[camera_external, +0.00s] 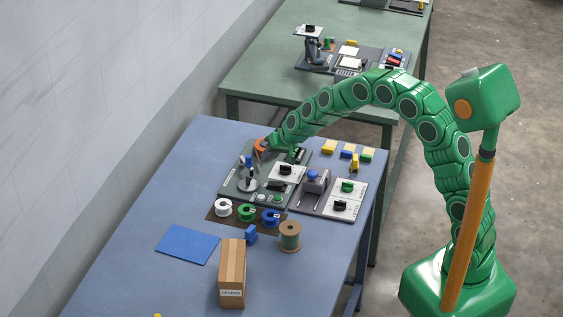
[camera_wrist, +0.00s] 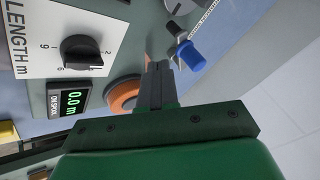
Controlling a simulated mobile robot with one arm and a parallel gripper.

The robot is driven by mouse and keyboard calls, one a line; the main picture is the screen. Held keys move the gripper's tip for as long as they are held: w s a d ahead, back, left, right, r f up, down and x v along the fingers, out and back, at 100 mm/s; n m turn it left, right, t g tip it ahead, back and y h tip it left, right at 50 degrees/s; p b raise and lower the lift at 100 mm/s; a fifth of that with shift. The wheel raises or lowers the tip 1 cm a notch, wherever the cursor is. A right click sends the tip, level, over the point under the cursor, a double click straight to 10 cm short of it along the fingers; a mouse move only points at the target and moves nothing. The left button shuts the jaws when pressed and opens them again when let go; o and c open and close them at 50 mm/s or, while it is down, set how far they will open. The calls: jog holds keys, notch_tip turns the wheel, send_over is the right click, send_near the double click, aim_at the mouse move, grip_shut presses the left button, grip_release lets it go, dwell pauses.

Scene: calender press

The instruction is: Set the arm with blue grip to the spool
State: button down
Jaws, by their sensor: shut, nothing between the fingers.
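The arm with the blue grip (camera_wrist: 193,54) is at the upper right of the wrist view. Its blue grip also shows at the back left of the grey panel in the external view (camera_external: 249,160). An orange spool (camera_wrist: 122,95) lies left of my fingers in the wrist view, partly hidden by them; it also shows in the external view (camera_external: 261,146). My gripper (camera_wrist: 157,70) is shut and empty, its tips between the orange spool and the blue grip. I cannot tell whether it touches either. In the external view its fingers are not clear.
A black length knob (camera_wrist: 82,52) and a display reading 0.0 m (camera_wrist: 68,102) are at left in the wrist view. White, green and blue small spools (camera_external: 245,213) sit in front of the panel. A cardboard box (camera_external: 232,272) stands nearer. The blue table's right front is clear.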

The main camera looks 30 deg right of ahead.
jog(key=shift+s+d, duration=0.25)
jog(key=shift+d, duration=0.3)
jog(key=v, duration=0.9)
jog(key=shift+s+r, duration=0.3)
jog(key=shift+r, duration=0.05)
jog(key=s+d+r+g+h, duration=0.1)
jog(key=s+d+g, duration=0.1)
jog(key=s+d, duration=0.8)
jog(key=s+d+r+g+h, duration=0.2)
jog(key=s+d, duration=0.8)
jog(key=s, duration=1)
jog(key=s+d+r+g+h, duration=0.1)
jog(key=s+d+r+g, duration=0.1)
jog(key=s+d, duration=0.8)
jog(key=s+g, duration=0.1)
jog(key=s, duration=0.4)
jog(key=shift+d+r+n+h, duration=0.25)
jog(key=shift+d+n+h, duration=0.05)
jog(key=shift+n+h, duration=0.1)
jog(key=shift+s, duration=0.15)
